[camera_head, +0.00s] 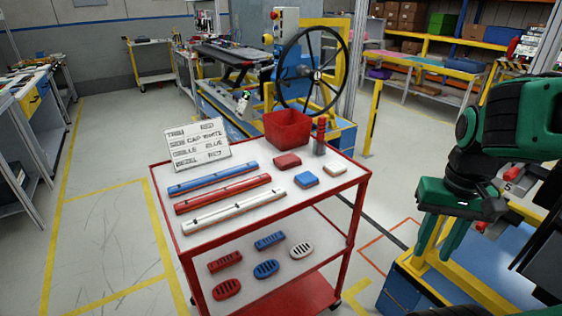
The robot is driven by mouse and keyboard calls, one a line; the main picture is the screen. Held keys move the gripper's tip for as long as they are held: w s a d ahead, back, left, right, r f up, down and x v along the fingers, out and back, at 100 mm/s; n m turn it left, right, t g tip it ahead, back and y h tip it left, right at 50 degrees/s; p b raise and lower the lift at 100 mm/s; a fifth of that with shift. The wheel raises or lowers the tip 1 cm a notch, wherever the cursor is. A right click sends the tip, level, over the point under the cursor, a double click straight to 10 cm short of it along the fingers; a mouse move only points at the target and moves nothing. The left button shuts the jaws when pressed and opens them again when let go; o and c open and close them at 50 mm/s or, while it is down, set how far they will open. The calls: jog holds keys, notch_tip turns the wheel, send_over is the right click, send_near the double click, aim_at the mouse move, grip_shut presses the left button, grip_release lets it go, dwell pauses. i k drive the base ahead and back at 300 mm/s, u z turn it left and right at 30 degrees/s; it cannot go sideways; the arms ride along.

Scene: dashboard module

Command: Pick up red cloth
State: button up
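A small red folded piece (287,161), which looks like the red cloth, lies on the white top of a red-framed cart (249,233). A blue piece (306,180) and a white piece (334,170) of similar shape lie to its right, apart from it. My green gripper (434,254) hangs at the right of the view, beyond the cart's right edge and well away from the red cloth. Its two fingers point down and stand apart, with nothing visible between them.
Blue (213,178), red (222,194) and white (234,211) bars and a lettered sign (196,144) occupy the cart's left. A large wheel (317,75) stands behind.

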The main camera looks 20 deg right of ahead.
aim_at(290, 160)
jog(key=i, duration=0.9)
